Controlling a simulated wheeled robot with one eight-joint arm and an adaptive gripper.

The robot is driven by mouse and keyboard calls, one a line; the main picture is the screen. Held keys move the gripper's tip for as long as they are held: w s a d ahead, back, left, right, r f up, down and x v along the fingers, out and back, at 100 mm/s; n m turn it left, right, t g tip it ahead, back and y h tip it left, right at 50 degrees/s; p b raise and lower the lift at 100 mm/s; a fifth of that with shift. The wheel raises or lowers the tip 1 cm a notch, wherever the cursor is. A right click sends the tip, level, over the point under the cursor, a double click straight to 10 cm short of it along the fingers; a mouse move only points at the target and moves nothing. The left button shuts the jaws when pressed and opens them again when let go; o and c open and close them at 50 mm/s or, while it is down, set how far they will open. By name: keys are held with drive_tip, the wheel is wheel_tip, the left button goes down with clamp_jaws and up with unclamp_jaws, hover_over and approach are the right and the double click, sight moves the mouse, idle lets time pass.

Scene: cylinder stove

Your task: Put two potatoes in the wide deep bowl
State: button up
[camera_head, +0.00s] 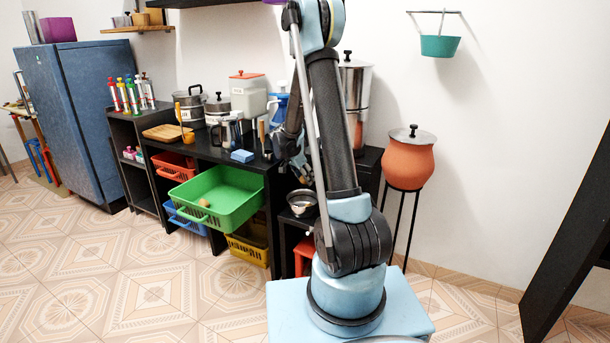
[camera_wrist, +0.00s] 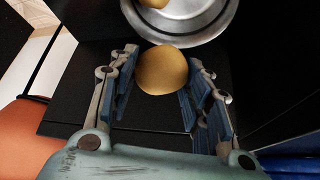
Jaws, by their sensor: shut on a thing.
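My gripper (camera_wrist: 160,88) is shut on a round, yellow-brown potato (camera_wrist: 162,70), seen between its blue-padded fingers in the wrist view. A silvery metal bowl (camera_wrist: 205,28) lies just beyond the held potato, at the top of that view. Another potato (camera_wrist: 154,3) shows inside this bowl, cut off by the frame edge. In the head view the bowl (camera_head: 301,198) stands on a low black stand, partly behind my arm. A further potato (camera_head: 204,203) lies in the green basket. My gripper is not clearly visible in the head view.
The green basket (camera_head: 240,199) juts out from the black shelf (camera_head: 262,171), left of the bowl. Pots, a cutting board (camera_head: 167,132) and a blue sponge (camera_head: 242,156) stand on top. A clay pot (camera_head: 408,165) stands to the right. The tiled floor at left is clear.

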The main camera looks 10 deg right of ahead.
sight(305, 183)
drive_tip(key=shift+f, duration=1.9)
drive_tip(key=o, duration=1.2)
drive_tip(key=v, duration=1.2)
drive_tip(key=shift+d, duration=0.1)
